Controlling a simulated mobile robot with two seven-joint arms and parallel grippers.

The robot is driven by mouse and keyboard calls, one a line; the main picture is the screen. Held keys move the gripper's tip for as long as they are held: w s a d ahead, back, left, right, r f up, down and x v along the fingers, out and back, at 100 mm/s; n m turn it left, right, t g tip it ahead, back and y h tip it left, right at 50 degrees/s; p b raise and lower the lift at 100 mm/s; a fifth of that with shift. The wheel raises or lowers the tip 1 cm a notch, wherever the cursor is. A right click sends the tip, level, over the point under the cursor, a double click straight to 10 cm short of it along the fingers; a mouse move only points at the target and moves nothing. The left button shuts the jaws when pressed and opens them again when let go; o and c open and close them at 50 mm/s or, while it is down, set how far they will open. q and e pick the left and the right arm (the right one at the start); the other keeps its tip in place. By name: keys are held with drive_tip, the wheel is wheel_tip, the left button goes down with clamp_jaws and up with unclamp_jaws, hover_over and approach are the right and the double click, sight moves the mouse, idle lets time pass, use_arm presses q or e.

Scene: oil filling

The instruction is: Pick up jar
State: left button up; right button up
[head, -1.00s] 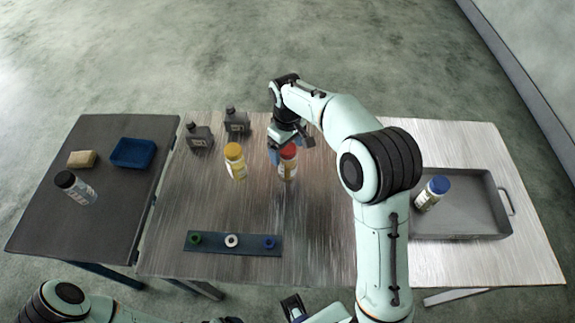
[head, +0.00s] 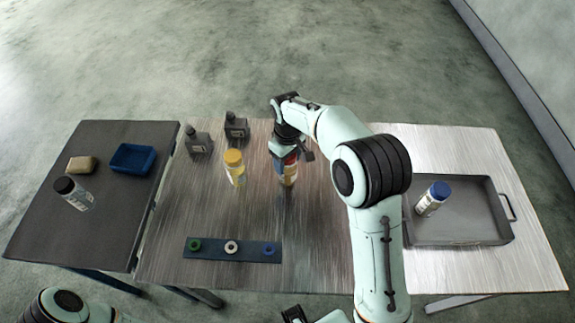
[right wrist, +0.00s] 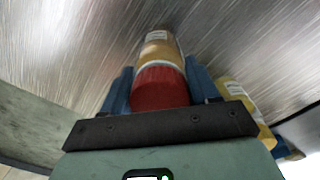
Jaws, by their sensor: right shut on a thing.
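A jar with a red lid and a yellowish body (head: 288,176) stands on the metal table near its middle. In the right wrist view its red lid (right wrist: 160,88) sits between the two blue fingers. My right gripper (head: 287,158) comes from above and is shut on the red-lidded jar at its lid. The jar looks upright, and I cannot tell whether it touches the table. A yellow-lidded jar (head: 235,169) stands just to the left. A blue-lidded jar (head: 432,198) is in the grey tray. A black-lidded jar (head: 75,193) is on the dark table. My left gripper does not show clearly.
Two dark bottles (head: 198,143) stand at the back. A blue strip (head: 214,251) with green, white and blue rings lies in front. The grey tray (head: 470,241) is at the right. A blue container (head: 132,158) and a sponge (head: 81,164) lie at the left.

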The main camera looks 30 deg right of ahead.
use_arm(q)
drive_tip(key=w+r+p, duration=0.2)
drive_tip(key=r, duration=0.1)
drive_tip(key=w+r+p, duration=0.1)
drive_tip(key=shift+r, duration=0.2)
use_arm(e)
wheel_tip(320, 180, up, 20)
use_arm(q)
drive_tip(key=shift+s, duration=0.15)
